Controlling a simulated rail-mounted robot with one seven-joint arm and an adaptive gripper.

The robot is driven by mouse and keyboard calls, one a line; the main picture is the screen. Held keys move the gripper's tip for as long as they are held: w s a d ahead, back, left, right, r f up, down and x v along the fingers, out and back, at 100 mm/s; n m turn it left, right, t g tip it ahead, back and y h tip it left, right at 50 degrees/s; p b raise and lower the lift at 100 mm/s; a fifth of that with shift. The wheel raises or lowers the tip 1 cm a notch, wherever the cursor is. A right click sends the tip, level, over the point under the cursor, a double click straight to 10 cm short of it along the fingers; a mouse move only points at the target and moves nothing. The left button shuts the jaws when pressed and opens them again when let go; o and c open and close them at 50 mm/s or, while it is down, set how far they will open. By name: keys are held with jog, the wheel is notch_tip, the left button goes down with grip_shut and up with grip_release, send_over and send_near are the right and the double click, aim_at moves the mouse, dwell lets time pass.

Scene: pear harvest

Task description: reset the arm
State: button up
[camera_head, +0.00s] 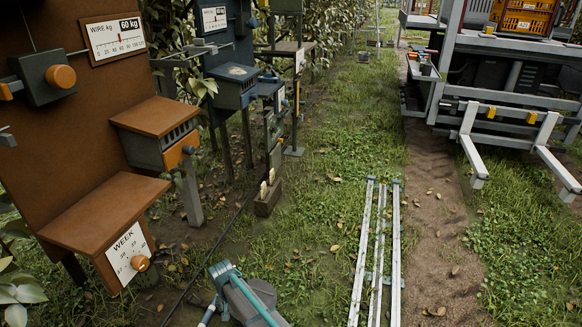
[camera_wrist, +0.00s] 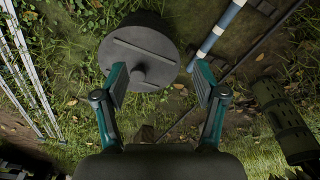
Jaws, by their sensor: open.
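My gripper (camera_wrist: 160,72) shows in the wrist view with its two teal fingers spread wide apart. Nothing is held between them. Beyond the fingertips is a dark round shape with a slot across its face; I cannot tell what it is or whether it is part of me. The camera points down at grass and soil. In the head view a grey and teal part at the bottom edge looks like my arm; no fingers can be made out there.
A brown panel (camera_head: 60,120) with gauges and ledges stands at left, with more grey stations (camera_head: 232,85) behind. Pale rails (camera_head: 378,250) run along the grass. A grey metal frame (camera_head: 510,95) with orange crates (camera_head: 527,22) stands at right. The dirt strip between is clear.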

jog(key=s+d+f+n+g+h+b, duration=0.15)
jog(key=s+d+f+g, duration=0.25)
jog(key=s+d, duration=0.95)
jog(key=s+d+f+n+g+h+b, duration=0.1)
jog(key=s+d+f+g+b, duration=0.3)
jog(key=s+d, duration=0.95)
jog(key=s+d+f+m+g+y+b, duration=0.1)
jog(key=s+d+f+m+g+b, duration=0.15)
jog(key=s+d, duration=0.6)
jog(key=s+d+f+m+g+y+b, duration=0.1)
jog(key=s+d+f+g+y+b, duration=0.15)
jog(key=s, duration=1.05)
jog(key=w+r+t+p, duration=0.2)
jog(key=w+r+p, duration=0.2)
jog(key=r+p, duration=0.4)
jog(key=w+r+t+h+p, duration=0.1)
jog(key=r+p, duration=0.7)
jog(key=p, duration=0.8)
jog(key=w+t, duration=0.1)
jog(key=w, duration=0.1)
jog(key=shift+w+d+r+t+p, duration=0.2)
jog(key=shift+w+d+t+p, duration=0.15)
jog(key=shift+t, duration=0.05)
jog(key=shift+o, duration=0.3)
